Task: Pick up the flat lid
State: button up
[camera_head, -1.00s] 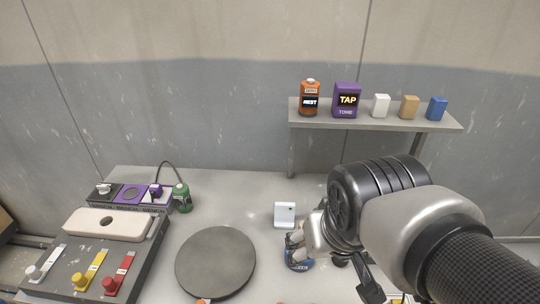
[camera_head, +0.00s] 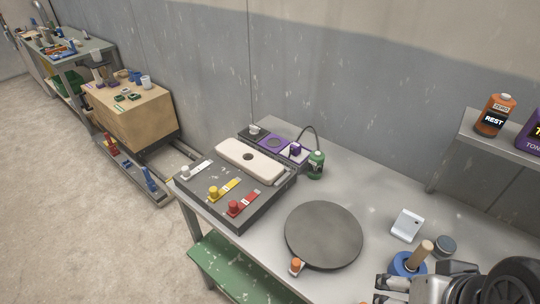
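I cannot tell for sure which thing is the flat lid. My gripper (camera_head: 382,291) is at the bottom right, close to the table's front side. Its dark fingers point left and stand apart with nothing seen between them. It is far to the right of the slab, and part of it is cut off by the frame edge.
A dark round turntable (camera_head: 324,234) fills the table's middle. A blue disc with a wooden handle (camera_head: 409,263), a dark round jar (camera_head: 444,246) and a white block (camera_head: 406,225) stand near my gripper. A green bottle (camera_head: 316,165) stands behind. A shelf (camera_head: 470,140) juts from the wall at right.

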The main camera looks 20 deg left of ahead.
aim_at(265, 170)
jog(key=u, duration=1.05)
jog(key=j, duration=0.35)
jog(key=i+j+z, duration=0.15)
jog(key=i+j, duration=0.15)
jog(key=i+j+z, duration=0.15)
jog(key=i+j, duration=0.15)
jog(key=i+j+z, duration=0.15)
jog(key=j, duration=0.4)
jog(key=i+j+z, duration=0.15)
jog(key=i+j, duration=0.2)
jog(key=i, duration=0.35)
jog(key=z, duration=0.05)
